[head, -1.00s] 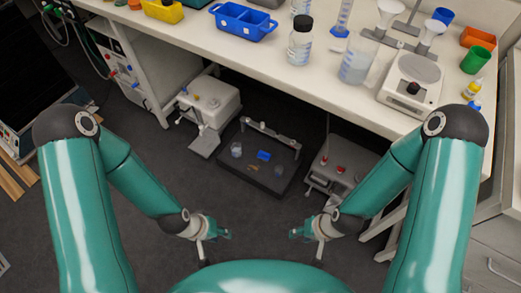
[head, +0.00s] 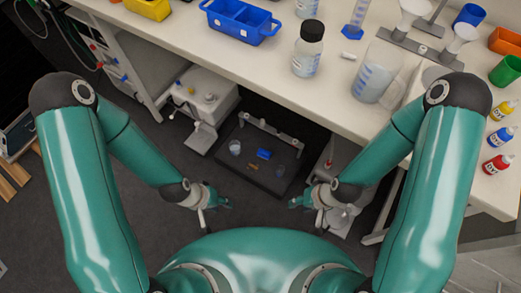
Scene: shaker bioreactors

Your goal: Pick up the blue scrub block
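A small blue block (head: 264,154), which looks like the scrub block, lies on a dark, low platform (head: 278,181) on the floor under the bench. My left gripper (head: 221,202) hangs to the lower left of the platform in the picture. My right gripper (head: 301,202) is to its lower right. Both are apart from the block, and nothing shows held in either. Their fingers are too small to tell open from shut.
The white bench (head: 270,62) overhangs the platform. A clear cup (head: 235,147) stands on the platform's left side. A white machine (head: 203,102) stands left of it. Dark floor is free at the lower left.

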